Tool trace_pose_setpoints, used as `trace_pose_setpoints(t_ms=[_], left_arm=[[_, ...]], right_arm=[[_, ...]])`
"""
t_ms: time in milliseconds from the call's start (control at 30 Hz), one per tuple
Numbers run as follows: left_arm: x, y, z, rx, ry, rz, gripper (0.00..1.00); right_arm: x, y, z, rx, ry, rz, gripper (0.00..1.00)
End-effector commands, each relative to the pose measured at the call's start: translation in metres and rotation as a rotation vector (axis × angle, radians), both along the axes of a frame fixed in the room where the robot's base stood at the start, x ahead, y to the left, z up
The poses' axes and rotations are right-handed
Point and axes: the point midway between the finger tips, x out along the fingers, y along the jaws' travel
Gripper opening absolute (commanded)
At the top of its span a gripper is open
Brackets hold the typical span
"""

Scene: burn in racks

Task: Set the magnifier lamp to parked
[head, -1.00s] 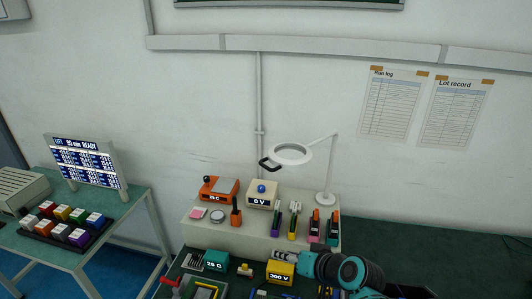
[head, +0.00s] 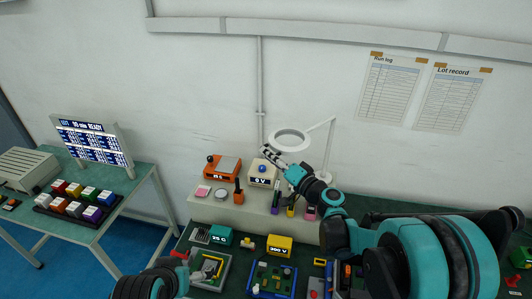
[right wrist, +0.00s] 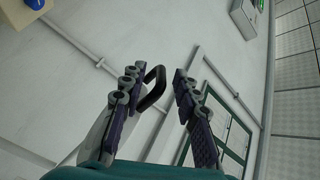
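The magnifier lamp has a white ring head (head: 290,133) on a thin jointed arm above the shelf. Its black loop handle (right wrist: 153,90) shows between the fingers in the right wrist view, closer to the left finger. My right gripper (head: 272,157) is at the front left of the ring and covers most of the handle in the head view. In the right wrist view my right gripper (right wrist: 158,84) is open, with a gap on the handle's right side. I cannot tell whether the left finger touches it.
Below the lamp, an orange unit (head: 222,168), a cream 0 V unit (head: 263,173) and several upright tools stand on the shelf (head: 225,211). A yellow unit (head: 279,246) and trays are on the bench in front. A side table (head: 140,190) stands left.

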Motion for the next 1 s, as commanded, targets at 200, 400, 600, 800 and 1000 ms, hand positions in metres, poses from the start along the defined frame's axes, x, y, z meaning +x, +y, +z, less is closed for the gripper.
trace_pose_setpoints(t_ms=[200,400,600,800,1000], left_arm=[[0.0,0.0,0.001,0.0,0.0,0.0,1.0],[0.0,0.0,0.001,0.0,0.0,0.0,1.0],[0.0,0.0,0.001,0.0,0.0,0.0,1.0],[0.0,0.0,0.001,0.0,0.0,0.0,1.0],[0.0,0.0,-0.001,0.0,0.0,0.0,1.0]], right_arm=[[0.016,0.012,0.0,0.0,0.0,0.001,0.31],[0.017,0.012,0.0,0.0,0.001,-0.001,0.31],[0.017,0.012,0.0,0.0,0.001,-0.001,0.0],[0.017,0.012,0.001,0.001,0.0,-0.001,0.0],[0.026,0.02,0.001,0.002,0.0,-0.029,0.0]])
